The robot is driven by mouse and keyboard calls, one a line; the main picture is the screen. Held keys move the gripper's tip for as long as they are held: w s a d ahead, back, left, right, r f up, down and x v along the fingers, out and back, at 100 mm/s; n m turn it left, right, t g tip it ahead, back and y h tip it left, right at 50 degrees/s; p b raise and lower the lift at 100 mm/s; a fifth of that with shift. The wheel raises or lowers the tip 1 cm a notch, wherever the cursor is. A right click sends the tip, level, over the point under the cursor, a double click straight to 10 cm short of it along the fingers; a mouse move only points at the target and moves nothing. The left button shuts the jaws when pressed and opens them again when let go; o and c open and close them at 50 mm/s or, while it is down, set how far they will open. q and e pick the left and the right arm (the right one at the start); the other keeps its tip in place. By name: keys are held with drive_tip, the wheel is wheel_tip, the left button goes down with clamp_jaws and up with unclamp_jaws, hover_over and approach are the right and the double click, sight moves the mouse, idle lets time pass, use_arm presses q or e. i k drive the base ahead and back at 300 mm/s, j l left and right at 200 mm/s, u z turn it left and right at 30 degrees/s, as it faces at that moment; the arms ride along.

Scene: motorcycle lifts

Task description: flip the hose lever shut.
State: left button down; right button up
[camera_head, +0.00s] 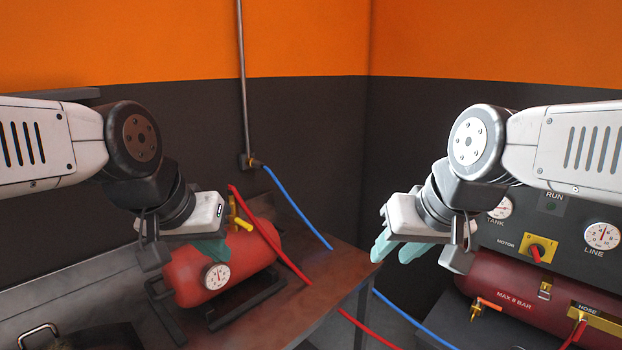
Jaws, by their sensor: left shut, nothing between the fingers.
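A brass plate marked HOSE (598,319) is on the front of the dark red tank (500,284) at the right. A red part (574,335) hangs from a brass fitting there; whether it is hose or lever I cannot tell. A valve with an orange handle (489,303) is further left on this tank. My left gripper (212,249) is shut and empty, in front of the small red tank (240,268). A yellow lever (240,219) shows just beyond it. My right gripper (395,249) is open and empty, left of the dark red tank.
The small red tank stands on a brown bench (318,270). A red hose (270,245) runs from it over the bench edge. A blue hose (291,203) hangs from a wall pipe (243,90). The grey panel carries gauges and a yellow motor switch (541,249).

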sight(583, 321)
drive_tip(key=l+z, duration=0.15)
drive_tip(key=l, duration=0.3)
drive_tip(key=i+l+z, duration=0.2)
drive_tip(key=l, duration=0.25)
drive_tip(key=l+z, duration=0.15)
drive_tip(key=l, duration=0.3)
drive_tip(key=i+l+z, duration=0.15)
drive_tip(key=l, duration=0.25)
drive_tip(key=i+l+z, duration=0.15)
drive_tip(key=l, duration=0.25)
drive_tip(key=i+l+z, duration=0.2)
drive_tip(key=l, duration=0.2)
drive_tip(key=k+u, duration=0.2)
drive_tip(key=u, duration=0.4)
